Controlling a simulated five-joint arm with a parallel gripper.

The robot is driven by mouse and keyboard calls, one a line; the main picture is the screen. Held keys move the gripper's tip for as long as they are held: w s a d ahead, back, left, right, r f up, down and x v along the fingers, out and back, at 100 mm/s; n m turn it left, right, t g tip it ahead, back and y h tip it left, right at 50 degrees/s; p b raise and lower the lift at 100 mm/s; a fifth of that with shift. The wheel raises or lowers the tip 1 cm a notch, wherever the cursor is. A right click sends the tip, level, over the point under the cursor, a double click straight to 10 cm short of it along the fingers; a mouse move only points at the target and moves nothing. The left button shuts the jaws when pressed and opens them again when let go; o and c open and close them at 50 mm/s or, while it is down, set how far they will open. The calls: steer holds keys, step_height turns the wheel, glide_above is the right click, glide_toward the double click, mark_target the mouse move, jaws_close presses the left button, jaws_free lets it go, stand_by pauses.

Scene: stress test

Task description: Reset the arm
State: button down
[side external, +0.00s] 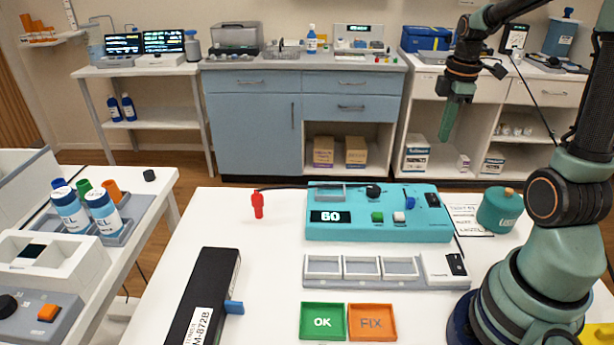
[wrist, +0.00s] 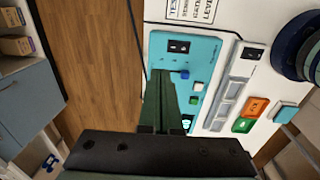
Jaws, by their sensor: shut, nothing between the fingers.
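My gripper (side external: 447,120) hangs in the air above the far right part of the white table, fingers pointing down. Its green fingers are shut together with nothing between them. In the wrist view the shut fingers (wrist: 167,100) cover part of the teal device. My green arm rises from the right side of the table. The teal device (side external: 430,228) with a display reading 60 stands on the table below and to the left of the gripper; it also shows in the wrist view (wrist: 205,50).
A grey three-slot holder (side external: 435,272), a green OK tray (side external: 322,309) and an orange FIX tray (side external: 372,309) lie in front of the device. A black box (side external: 205,290) and a red probe (side external: 258,204) lie left. A teal canister (side external: 499,210) stands near my arm.

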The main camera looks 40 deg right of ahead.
steer(key=a+r+m+t, duration=0.2)
steer(key=a+r+m, duration=0.1)
steer(key=a, duration=0.8)
steer(key=a+r+m+t, duration=0.3)
steer(key=a+m, duration=0.3)
steer(key=a, duration=0.6)
steer(key=shift+y, duration=0.3)
steer(key=shift+a, duration=0.1)
